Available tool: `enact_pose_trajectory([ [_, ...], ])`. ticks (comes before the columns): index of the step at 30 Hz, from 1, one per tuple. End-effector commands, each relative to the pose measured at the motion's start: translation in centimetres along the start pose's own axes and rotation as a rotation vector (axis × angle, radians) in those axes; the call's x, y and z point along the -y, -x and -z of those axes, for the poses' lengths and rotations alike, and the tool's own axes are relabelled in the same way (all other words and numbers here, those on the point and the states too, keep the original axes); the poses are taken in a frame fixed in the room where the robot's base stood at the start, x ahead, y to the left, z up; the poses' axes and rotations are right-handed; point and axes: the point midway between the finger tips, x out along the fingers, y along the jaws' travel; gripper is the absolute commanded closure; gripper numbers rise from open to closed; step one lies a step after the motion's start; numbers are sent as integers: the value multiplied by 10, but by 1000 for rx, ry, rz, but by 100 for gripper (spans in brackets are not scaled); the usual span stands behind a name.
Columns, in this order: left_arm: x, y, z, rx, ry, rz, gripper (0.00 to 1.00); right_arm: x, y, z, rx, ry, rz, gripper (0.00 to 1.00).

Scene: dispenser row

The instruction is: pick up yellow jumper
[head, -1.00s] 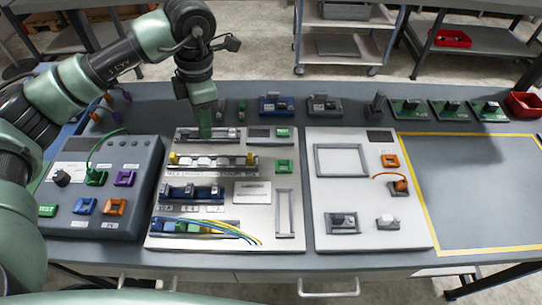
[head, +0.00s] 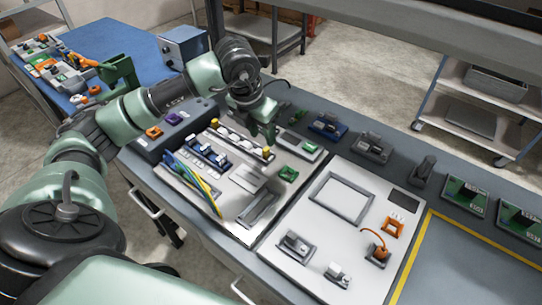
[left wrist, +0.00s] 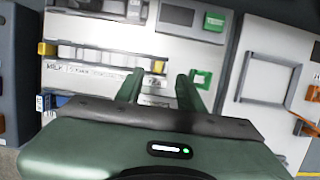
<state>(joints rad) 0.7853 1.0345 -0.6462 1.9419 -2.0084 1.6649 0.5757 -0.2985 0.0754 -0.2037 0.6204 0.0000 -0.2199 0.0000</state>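Thin yellow jumper wires (head: 203,186) lie bundled with blue ones along the left edge of the light panel (head: 236,222) in the head view. Small yellow blocks sit at the two ends of a rail on that panel, one at the far left (head: 214,123) and one nearer the gripper (head: 267,153). The left wrist view shows a yellow block (left wrist: 158,67) just beyond the fingertips and another (left wrist: 46,48) at left. My right gripper is out of view.
A green module (head: 288,174) sits right of the rail. A second light panel (head: 330,245) carries a grey frame and an orange cable (head: 376,245). Several modules line the bench's back edge. A blue table (head: 110,40) with parts stands at far left.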

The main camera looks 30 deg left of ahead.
Motion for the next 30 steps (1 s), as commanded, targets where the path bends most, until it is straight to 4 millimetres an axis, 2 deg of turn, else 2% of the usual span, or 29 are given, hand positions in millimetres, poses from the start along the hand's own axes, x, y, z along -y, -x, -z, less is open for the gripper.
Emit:
enact_pose_trajectory([
  [9,0,-40,2,-7,-2,1,62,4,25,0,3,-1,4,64],
  [12,0,-54,2,-4,-3,2,62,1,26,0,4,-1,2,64],
  [15,0,-62,2,-4,-3,0,62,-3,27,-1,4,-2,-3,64],
  [21,0,-64,2,-2,-4,0,62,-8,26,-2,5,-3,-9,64],
  [22,0,-64,2,-2,-4,0,65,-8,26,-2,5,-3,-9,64],
  [26,0,-63,2,-2,-4,0,100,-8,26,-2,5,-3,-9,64],
  [30,0,-63,2,-2,-4,0,100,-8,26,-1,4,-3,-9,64],
])
